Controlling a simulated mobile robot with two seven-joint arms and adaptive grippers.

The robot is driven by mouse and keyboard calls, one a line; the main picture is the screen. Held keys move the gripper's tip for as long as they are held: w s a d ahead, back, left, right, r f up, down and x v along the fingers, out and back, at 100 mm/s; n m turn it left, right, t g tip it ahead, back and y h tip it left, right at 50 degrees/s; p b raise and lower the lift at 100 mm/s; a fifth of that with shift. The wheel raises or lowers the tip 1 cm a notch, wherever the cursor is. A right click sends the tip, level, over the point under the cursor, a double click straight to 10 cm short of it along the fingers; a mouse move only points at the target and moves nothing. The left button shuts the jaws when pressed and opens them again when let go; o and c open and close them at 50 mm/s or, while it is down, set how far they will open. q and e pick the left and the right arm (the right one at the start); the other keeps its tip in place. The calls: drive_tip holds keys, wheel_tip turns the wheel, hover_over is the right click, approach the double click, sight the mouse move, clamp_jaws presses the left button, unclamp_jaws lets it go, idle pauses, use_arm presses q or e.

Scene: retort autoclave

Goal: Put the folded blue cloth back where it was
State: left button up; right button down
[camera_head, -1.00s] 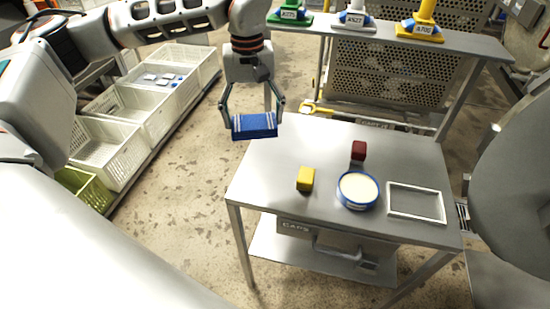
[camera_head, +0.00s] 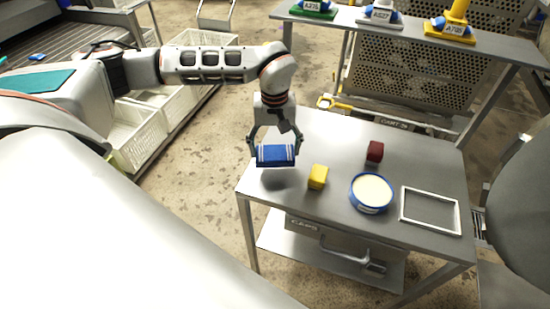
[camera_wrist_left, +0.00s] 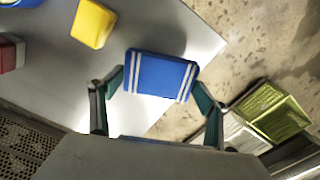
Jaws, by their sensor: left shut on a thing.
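The folded blue cloth (camera_head: 275,156) with white stripes is held in my left gripper (camera_head: 275,146), whose fingers are shut on its two sides. It is just above the left part of the grey table (camera_head: 290,205). In the left wrist view the cloth (camera_wrist_left: 160,76) sits between the fingertips (camera_wrist_left: 155,90), with the table's corner below it. My right gripper is not in view.
On the table, a yellow block (camera_head: 318,176) stands close to the right of the cloth. Beyond it are a dark red block (camera_head: 375,151), a blue-rimmed round tub (camera_head: 371,193) and a white rectangular frame (camera_head: 430,210). A shelf (camera_head: 400,30) with coloured, labelled objects stands behind.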

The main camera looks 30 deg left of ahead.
sight(275, 151)
use_arm(q)
drive_tip(key=shift+f, duration=0.55)
wheel_tip(275, 151, down, 3)
drive_tip(key=shift+f, duration=0.3)
drive_tip(key=shift+f, duration=0.15)
drive_tip(key=o, duration=1.2)
